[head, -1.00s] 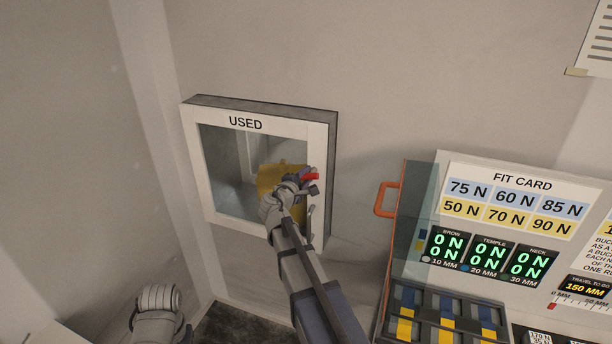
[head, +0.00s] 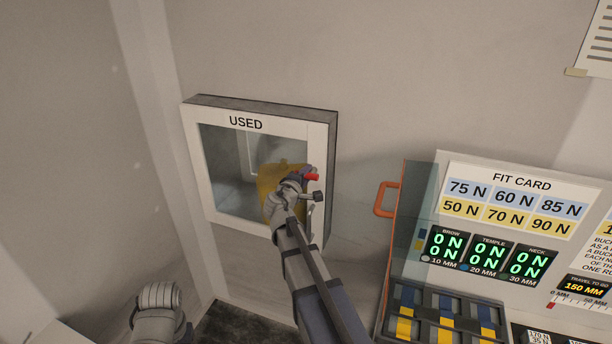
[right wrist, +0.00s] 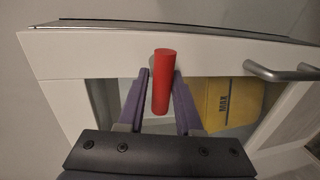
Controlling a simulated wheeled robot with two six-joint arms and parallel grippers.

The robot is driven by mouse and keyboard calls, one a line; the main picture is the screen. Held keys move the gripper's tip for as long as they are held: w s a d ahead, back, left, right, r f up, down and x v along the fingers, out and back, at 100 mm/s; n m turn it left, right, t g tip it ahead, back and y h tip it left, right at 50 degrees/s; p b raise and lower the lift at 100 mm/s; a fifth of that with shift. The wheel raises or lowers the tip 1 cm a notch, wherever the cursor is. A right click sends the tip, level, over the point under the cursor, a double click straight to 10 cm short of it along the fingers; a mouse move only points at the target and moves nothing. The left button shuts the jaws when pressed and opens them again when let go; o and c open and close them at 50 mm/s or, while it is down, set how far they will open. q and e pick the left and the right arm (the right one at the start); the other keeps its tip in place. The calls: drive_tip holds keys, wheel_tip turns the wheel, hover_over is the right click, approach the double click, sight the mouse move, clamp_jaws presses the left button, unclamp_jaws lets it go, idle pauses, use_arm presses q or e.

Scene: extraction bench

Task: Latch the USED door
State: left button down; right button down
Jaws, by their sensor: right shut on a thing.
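The USED door (head: 318,137) is a white frame with a clear pane on a grey wall box. It looks closed, flush with the box as far as I can see. A red latch handle (head: 312,177) sits on its right side. My right gripper (head: 305,176) is shut on this handle. In the right wrist view the red handle (right wrist: 163,68) stands between the two purple fingers of my right gripper (right wrist: 162,85). A metal pull bar (right wrist: 280,73) is to the right there.
A yellow container (head: 270,182) marked MAX shows behind the pane. To the right stand an orange handle (head: 384,199) on a clear panel, a fit card board (head: 450,172) and a tray of blue and yellow pieces (head: 446,318). The wall between box and panel is clear.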

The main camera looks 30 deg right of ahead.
drive_tip(key=shift+s+d+f, duration=0.1)
drive_tip(key=shift+s+f, duration=0.05)
drive_tip(key=c, duration=0.9)
unclamp_jaws()
drive_tip(key=shift+o, duration=1.1)
drive_tip(key=shift+d, duration=0.15)
drive_tip(key=shift+a, duration=0.2)
drive_tip(key=p+v, duration=0.1)
drive_tip(key=v, duration=0.6)
drive_tip(key=shift+a+p, duration=0.2)
drive_tip(key=shift+p, duration=0.1)
drive_tip(key=shift+s, duration=0.1)
drive_tip(key=s+a+f+m+g+y+b, duration=0.2)
drive_tip(key=s+a+f+g+y+b, duration=0.15)
drive_tip(key=s+a+f, duration=0.6)
drive_tip(key=s+a+f+m+g+y+b, duration=0.2)
drive_tip(key=s+a+f+g+y+b, duration=0.25)
drive_tip(key=a+f, duration=0.8)
drive_tip(key=s+a+f+g+y, duration=0.2)
drive_tip(key=s+a+f, duration=0.1)
drive_tip(key=s+a, duration=0.5)
drive_tip(key=shift+s+a+g+y, duration=0.3)
drive_tip(key=shift+s+a+y, duration=0.1)
drive_tip(key=shift+s, duration=0.35)
